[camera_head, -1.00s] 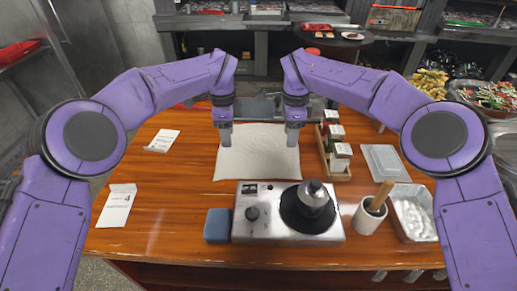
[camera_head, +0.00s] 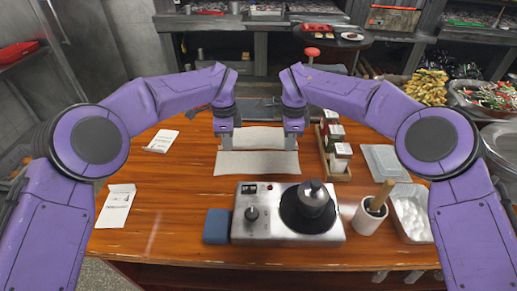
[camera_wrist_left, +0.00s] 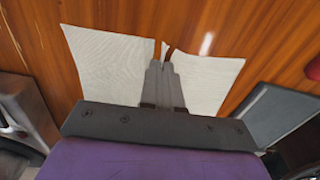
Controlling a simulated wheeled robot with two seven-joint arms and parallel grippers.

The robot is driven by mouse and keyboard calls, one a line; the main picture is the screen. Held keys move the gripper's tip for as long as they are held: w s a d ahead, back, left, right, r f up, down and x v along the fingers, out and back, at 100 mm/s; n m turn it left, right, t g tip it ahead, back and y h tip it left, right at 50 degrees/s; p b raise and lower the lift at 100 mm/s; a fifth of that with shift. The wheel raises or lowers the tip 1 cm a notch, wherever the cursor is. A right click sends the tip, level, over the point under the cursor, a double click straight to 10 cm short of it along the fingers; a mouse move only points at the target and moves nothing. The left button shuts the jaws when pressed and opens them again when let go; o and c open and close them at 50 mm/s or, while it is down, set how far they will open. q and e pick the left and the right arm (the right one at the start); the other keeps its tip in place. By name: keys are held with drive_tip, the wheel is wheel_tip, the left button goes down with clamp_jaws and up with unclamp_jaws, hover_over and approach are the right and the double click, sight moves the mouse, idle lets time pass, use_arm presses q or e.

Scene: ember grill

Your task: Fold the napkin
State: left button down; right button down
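The white napkin (camera_head: 257,166) lies on the wooden table behind the hot plate. In the head view it shows as a near part and a far part, with a crosswise break between my grippers. My left gripper (camera_head: 226,146) is at its left edge and my right gripper (camera_head: 293,143) at its right edge, both pointing down. In the left wrist view the napkin (camera_wrist_left: 110,68) spreads to both sides of my left gripper (camera_wrist_left: 164,62). Those fingers are together, seemingly pinching cloth. My right fingers look likewise closed at the edge; their contact is small in view.
A bottle rack (camera_head: 330,165), a clear container (camera_head: 383,160) and a white cup (camera_head: 369,217) are to the right. Papers (camera_head: 117,205) lie left; wood there is mostly clear.

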idle(0.3)
